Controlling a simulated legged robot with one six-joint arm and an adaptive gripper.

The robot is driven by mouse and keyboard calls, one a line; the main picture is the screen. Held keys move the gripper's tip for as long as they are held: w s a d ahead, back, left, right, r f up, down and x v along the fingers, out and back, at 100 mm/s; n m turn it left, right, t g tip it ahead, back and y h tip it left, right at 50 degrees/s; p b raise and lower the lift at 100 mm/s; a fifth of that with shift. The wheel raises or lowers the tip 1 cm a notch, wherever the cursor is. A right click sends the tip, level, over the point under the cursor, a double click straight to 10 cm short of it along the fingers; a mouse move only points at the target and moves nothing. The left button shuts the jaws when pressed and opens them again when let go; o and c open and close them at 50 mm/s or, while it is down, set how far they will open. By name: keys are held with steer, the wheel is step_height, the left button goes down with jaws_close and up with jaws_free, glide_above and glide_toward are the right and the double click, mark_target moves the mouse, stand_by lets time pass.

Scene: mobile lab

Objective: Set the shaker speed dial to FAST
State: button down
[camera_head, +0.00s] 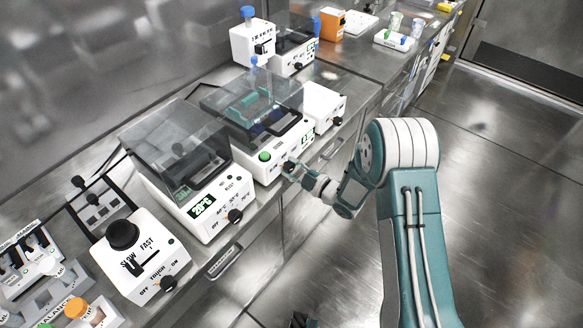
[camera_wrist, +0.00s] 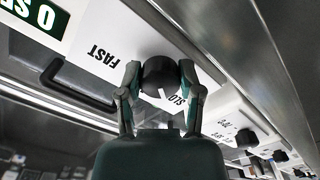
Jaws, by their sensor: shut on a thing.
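The shaker (camera_head: 244,146) is a white box with a clear dark lid and a green button, at the middle of the bench in the head view. Its dark round speed dial (camera_wrist: 159,77) shows in the wrist view, where the panel is upside down. The word FAST lies left of the dial; the SLOW label on its lower right is partly covered by a finger. A pale mark on the dial sits at its lower right, on the SLOW side. My gripper (camera_head: 291,167) is shut on the dial, one finger on each side (camera_wrist: 160,82). In the head view the gripper largely hides the dial.
A lidded heater with a 20°C display (camera_head: 202,206) stands left of the shaker. A vortex mixer (camera_head: 145,262), also marked SLOW and FAST, is nearer. A small white box (camera_head: 322,105) stands right of the shaker. Open floor (camera_head: 500,190) lies right of my arm.

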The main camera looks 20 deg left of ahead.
steer(key=m, duration=0.5)
steer(key=shift+s+m, duration=0.1)
steer(key=shift+m, duration=0.3)
steer(key=m, duration=1.1)
steer(key=shift+m, duration=0.4)
steer(key=m, duration=0.5)
steer(key=shift+m, duration=0.3)
steer(key=shift+c, duration=1.3)
jaws_free()
steer(key=shift+f, duration=0.1)
